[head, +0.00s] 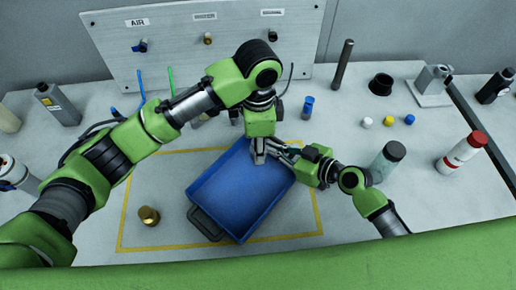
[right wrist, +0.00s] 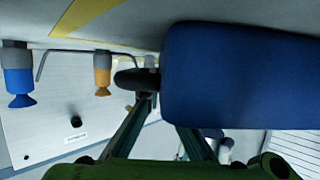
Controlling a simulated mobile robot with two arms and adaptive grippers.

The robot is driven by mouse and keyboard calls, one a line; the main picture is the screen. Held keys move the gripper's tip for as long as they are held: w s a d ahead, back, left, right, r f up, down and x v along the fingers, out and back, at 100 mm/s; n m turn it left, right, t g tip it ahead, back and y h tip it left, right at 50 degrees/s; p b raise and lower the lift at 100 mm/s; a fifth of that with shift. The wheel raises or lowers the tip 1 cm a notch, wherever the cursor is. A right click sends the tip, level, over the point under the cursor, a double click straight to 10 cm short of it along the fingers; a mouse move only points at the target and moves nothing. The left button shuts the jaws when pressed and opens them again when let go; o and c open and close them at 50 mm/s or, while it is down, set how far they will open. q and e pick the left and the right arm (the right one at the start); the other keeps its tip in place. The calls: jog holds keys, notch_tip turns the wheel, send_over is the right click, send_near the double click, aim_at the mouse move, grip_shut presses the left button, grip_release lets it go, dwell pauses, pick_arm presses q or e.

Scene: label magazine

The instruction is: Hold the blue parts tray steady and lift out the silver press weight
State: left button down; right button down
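The blue parts tray (head: 238,190) lies turned at an angle on the table inside a yellow outline, its dark handle at the near left. Its visible floor looks empty. I cannot make out the silver press weight in either view. My right gripper (head: 284,152) reaches in from the right at the same corner, by the rim. In the right wrist view the tray wall (right wrist: 240,75) hides part of its fingers.
A brass cylinder (head: 149,216) stands left of the tray. Bottles (head: 462,152) and small coloured caps (head: 388,121) stand at the right. A panel with labelled fittings (head: 205,45) is at the back. The table between the brass cylinder and the tray is clear.

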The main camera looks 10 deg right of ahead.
jog(key=c, duration=2.7)
grip_release()
jog(key=shift+c, duration=0.2)
jog(key=o, duration=0.6)
jog(key=shift+c, duration=0.2)
jog(key=v, duration=1)
jog(key=shift+s+d, duration=0.25)
jog(key=shift+s, duration=0.05)
jog(key=shift+s+d+r, duration=0.3)
jog(key=shift+s+d, duration=0.05)
jog(key=shift+d, duration=0.05)
jog(key=shift+s, duration=0.1)
